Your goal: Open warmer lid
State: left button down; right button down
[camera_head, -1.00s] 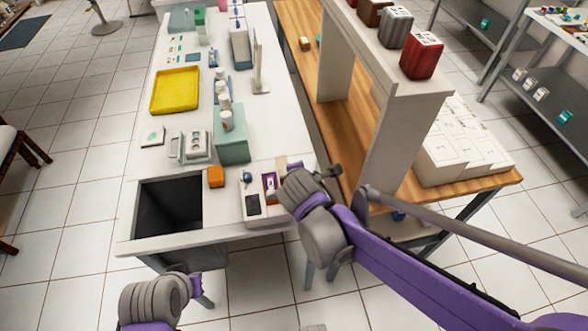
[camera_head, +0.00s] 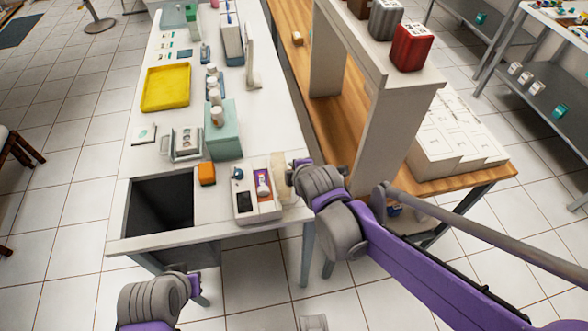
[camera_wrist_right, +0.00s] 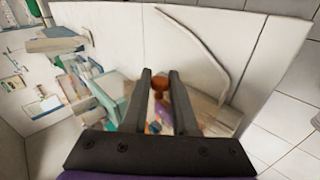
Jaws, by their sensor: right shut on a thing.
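The warmer (camera_head: 243,215) is a small white box with a dark panel at the near right corner of the white counter. Its inside is exposed, with a purple item (camera_head: 262,184) in it; purple also shows in the right wrist view (camera_wrist_right: 155,127). A tan panel (camera_head: 280,181), seemingly its lid, stands raised along its right side. My right gripper (camera_head: 297,166) is at that panel's upper edge, shut on it; its dark fingers (camera_wrist_right: 161,76) show a narrow gap in the wrist view. The grip is partly hidden. My left gripper (camera_head: 193,284) is low before the counter, its fingers unclear.
An orange block (camera_head: 207,173) and a teal box (camera_head: 225,140) with bottles stand left of and behind the warmer. A dark open bin (camera_head: 160,207) is in the counter to the left.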

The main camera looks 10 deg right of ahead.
jog(key=c, duration=0.7)
grip_release()
jog(key=p+v, duration=0.2)
jog(key=v, duration=0.8)
jog(key=shift+s+r, duration=0.25)
jog(key=shift+r, duration=0.05)
